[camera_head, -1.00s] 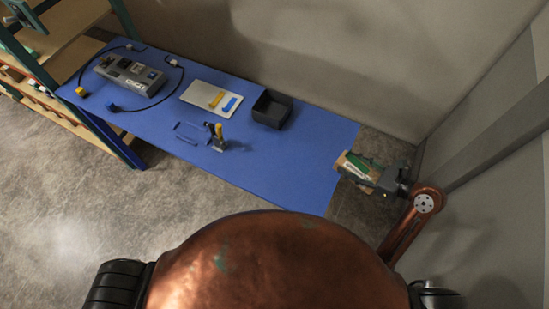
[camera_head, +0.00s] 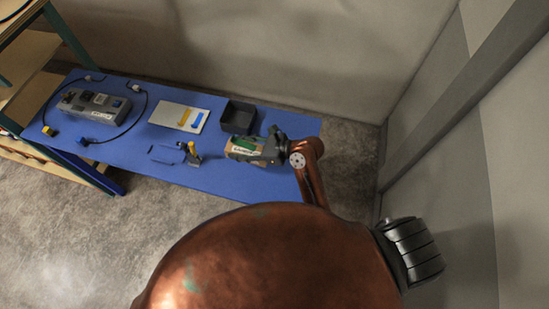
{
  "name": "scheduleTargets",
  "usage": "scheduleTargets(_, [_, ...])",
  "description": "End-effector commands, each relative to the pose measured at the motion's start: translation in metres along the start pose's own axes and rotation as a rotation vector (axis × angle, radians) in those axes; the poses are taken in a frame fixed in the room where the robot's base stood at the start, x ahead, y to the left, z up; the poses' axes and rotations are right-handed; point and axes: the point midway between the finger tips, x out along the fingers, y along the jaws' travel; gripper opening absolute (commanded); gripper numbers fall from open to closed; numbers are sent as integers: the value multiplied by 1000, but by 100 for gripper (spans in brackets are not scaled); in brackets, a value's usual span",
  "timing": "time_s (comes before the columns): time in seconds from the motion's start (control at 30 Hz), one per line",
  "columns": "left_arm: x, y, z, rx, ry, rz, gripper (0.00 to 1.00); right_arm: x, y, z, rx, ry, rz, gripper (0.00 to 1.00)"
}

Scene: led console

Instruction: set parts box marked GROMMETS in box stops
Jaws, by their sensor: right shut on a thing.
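My right gripper (camera_head: 262,149) is shut on a small brown parts box (camera_head: 233,156) with a green part and a white label. The label is too small to read. The gripper reaches the box from its right side, over the right part of the blue table (camera_head: 270,184). Whether the box touches the table cannot be told. Thin blue box stops (camera_head: 165,155) lie on the table left of the box, with a bare patch between them. My left gripper is out of view.
A yellow-handled tool (camera_head: 192,153) stands between the stops and the held box. A dark open bin (camera_head: 238,117) and a white board (camera_head: 180,116) with yellow and blue strips lie behind. A grey console (camera_head: 95,104) with a black cable is at the left.

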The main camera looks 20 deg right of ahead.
Motion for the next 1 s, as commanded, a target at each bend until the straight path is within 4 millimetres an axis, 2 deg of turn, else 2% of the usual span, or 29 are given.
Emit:
scheduleTargets(0.03, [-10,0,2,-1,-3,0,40,7,8,10,-5,1,4,15])
scheduleTargets(0.1, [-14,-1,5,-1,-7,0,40,16,16,16,-11,0,6,15])
scheduleTargets(0.27, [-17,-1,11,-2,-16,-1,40,24,21,18,-18,0,5,15])
scheduleTargets(0.37, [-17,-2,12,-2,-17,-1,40,17,14,7,-19,3,5,15])
scheduleTargets(0.7, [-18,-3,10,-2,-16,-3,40,-28,-32,-48,-18,3,3,15])
scheduleTargets(0.9, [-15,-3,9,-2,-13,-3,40,-34,-48,-89,-16,1,6,15])
scheduleTargets(1.0, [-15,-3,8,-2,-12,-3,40,-36,-52,-99,-17,-1,7,15])
